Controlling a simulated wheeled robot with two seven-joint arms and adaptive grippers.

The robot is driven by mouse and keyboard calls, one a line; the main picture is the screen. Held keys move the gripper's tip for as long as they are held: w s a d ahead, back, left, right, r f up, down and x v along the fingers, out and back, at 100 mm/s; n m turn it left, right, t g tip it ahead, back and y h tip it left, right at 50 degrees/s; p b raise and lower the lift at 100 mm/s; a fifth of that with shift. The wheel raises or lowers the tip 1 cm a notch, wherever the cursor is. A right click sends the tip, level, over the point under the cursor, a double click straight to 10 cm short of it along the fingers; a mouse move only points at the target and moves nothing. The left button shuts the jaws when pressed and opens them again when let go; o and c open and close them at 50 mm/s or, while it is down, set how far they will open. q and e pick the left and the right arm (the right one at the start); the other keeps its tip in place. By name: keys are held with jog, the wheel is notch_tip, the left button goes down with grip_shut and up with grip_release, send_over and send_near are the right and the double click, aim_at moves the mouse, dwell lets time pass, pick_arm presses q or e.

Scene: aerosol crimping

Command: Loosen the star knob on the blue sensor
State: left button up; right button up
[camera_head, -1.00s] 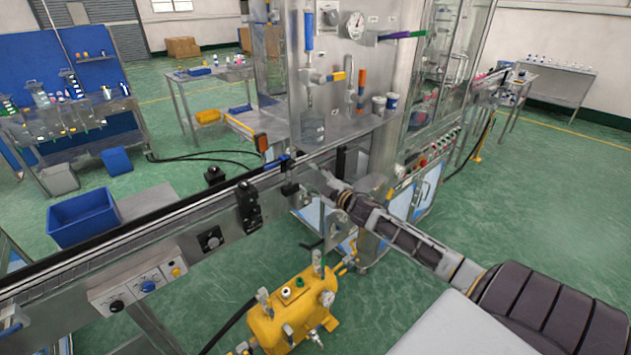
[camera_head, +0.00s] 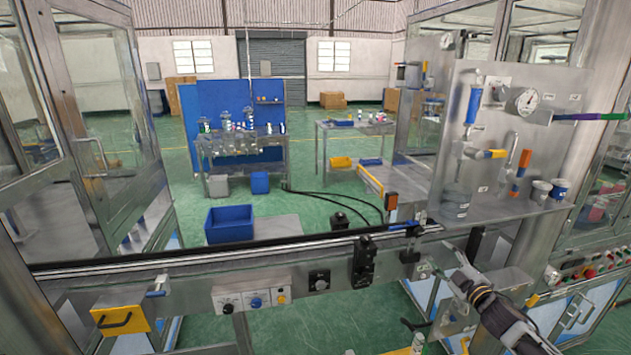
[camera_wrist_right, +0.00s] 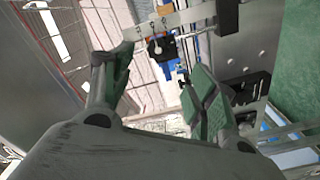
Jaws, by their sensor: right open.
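A small blue part, likely the blue sensor (camera_head: 411,225), sits on a dark bracket at the conveyor's rail in the head view. The star knob is too small to make out there. My right gripper (camera_head: 442,266) is below and right of this part, in front of the rail, apart from it. In the right wrist view my right gripper (camera_wrist_right: 155,75) has its two fingers spread, with nothing between the pads. A small blue part with orange (camera_wrist_right: 154,47) shows beyond the fingertips; I cannot tell whether it is the same sensor. My left gripper is out of view.
The conveyor (camera_head: 190,262) runs across the front, with a control box (camera_head: 252,299) and a black bracket (camera_head: 364,262) on its side. A steel panel with a gauge (camera_head: 526,101) stands at the right. A yellow-fronted box (camera_head: 122,320) projects at the left.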

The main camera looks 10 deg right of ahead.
jog(key=s+d+f+m+g+h, duration=0.15)
jog(key=s+f, duration=0.25)
jog(key=f, duration=0.7)
jog(key=s+d+f+m+g+h, duration=0.1)
jog(key=s+f+m+g, duration=0.15)
jog(key=f, duration=0.95)
jog(key=s+d+f+m+g+h, duration=0.15)
jog(key=s+f, duration=0.25)
jog(key=f, duration=0.7)
jog(key=s+a+f+m+g, duration=0.1)
jog(key=s+a+f+g, duration=0.15)
jog(key=s+f, duration=0.55)
jog(key=s+a+f+m+g, duration=0.1)
jog(key=s+a+f+g, duration=0.15)
jog(key=s+f, duration=0.55)
jog(key=s+a+f+g+y, duration=0.1)
jog(key=s+a+f+g, duration=0.1)
jog(key=s+a+f, duration=0.4)
jog(key=s+a+f+m+g+y, duration=0.1)
jog(key=s+a+f, duration=0.5)
jog(key=s, duration=0.7)
jog(key=s+a+f+m+g, duration=0.1)
jog(key=s+a+f+g, duration=0.2)
jog(key=s+a+f, duration=0.4)
jog(key=s+a, duration=0.1)
jog(key=s, duration=0.2)
jog(key=shift+s+y, duration=0.35)
jog(key=shift+y, duration=0.05)
